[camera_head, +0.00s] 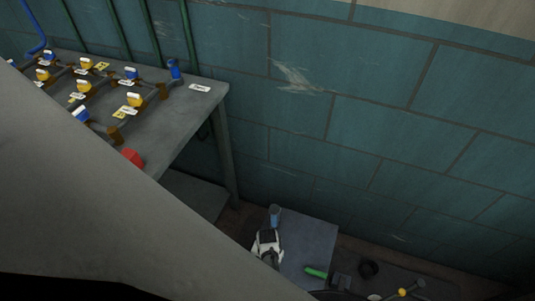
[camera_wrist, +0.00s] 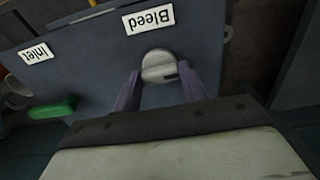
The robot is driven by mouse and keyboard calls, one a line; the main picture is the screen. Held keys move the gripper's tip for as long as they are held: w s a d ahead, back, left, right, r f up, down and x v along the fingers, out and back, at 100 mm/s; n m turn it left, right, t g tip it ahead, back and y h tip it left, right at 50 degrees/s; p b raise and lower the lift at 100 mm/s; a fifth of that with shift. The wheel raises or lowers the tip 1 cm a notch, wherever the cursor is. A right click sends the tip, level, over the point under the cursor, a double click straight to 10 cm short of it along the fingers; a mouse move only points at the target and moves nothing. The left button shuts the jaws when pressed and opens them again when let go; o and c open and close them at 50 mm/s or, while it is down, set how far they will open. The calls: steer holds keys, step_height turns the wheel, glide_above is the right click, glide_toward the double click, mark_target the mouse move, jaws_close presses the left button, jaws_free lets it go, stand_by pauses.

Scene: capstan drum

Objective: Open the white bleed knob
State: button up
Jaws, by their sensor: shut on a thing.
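The white bleed knob (camera_wrist: 158,66) is a round white disc with a small dark mark at its edge. In the wrist view it sits on a dark blue-grey panel (camera_wrist: 85,65), just below a white label reading "Bleed" (camera_wrist: 148,19). My gripper (camera_wrist: 159,83) has one finger on each side of the knob and is shut on it. In the head view my white gripper (camera_head: 267,243) is low at the blue-grey panel (camera_head: 309,246). The knob cannot be made out there.
A label reading "Inlet" (camera_wrist: 35,54) and a green handle (camera_wrist: 52,108) are left of the knob in the wrist view. A grey bench (camera_head: 180,115) with several blue and yellow valve knobs stands at upper left in the head view. A teal block wall (camera_head: 370,120) runs behind.

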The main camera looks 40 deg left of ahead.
stand_by(0.5)
steer(key=o, duration=1)
step_height(320, 180, up, 14)
steer(key=shift+f+p, duration=0.1)
steer(key=shift+p, duration=0.25)
